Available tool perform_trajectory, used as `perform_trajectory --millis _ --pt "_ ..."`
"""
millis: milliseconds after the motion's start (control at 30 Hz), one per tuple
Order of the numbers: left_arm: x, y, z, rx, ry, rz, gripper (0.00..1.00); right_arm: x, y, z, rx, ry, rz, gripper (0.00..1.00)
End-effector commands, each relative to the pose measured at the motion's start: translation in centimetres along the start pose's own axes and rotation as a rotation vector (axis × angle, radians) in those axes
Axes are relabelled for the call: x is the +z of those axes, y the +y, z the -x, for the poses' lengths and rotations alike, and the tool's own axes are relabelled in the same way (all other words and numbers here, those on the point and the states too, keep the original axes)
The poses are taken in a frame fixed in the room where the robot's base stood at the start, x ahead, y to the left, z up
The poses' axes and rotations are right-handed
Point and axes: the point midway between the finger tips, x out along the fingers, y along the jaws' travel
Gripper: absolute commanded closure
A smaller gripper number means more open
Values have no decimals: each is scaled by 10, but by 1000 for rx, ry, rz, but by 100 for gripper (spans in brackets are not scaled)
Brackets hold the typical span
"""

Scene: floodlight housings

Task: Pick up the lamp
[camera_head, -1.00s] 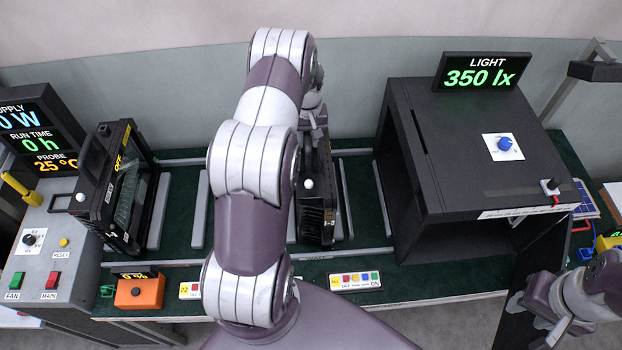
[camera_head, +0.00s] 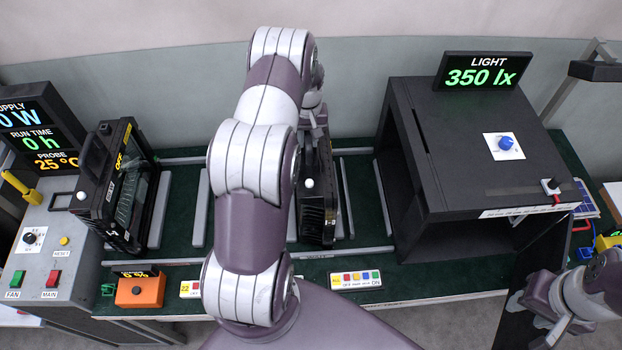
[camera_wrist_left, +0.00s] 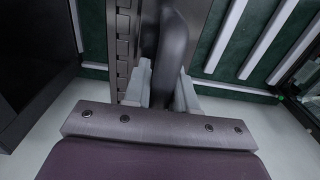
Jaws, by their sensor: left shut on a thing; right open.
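The lamp, a black finned floodlight housing (camera_head: 318,208), stands on the green bench mat, partly hidden behind my left arm. My left gripper (camera_head: 314,118) is at its top rear and largely hidden by the arm. In the left wrist view, the left gripper's fingers (camera_wrist_left: 163,88) are shut on the lamp's dark bar-shaped handle (camera_wrist_left: 174,42), with the finned housing (camera_wrist_left: 123,45) beside it. A second black floodlight (camera_head: 112,192) with a glass front stands at the left. My right gripper (camera_head: 535,316) is low at the right, open and away from the lamps.
A large black box (camera_head: 480,150) with a light display (camera_head: 480,74) stands right of the lamp. A control console (camera_head: 45,250) is at the left. Grey rails (camera_head: 200,208) cross the mat. An orange device (camera_head: 140,290) and a button strip (camera_head: 356,279) sit along the front edge.

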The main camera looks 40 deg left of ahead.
Motion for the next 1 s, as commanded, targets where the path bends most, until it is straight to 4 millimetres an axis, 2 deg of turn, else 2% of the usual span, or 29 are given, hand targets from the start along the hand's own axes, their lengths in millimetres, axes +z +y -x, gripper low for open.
perform_trajectory --millis 733,1000 --pt "-5 1 7 4 15 0 100 0 0 1 0 0 0 57" --pt "-5 1 18 4 16 0 100 1 0 -11 0 0 0 57"
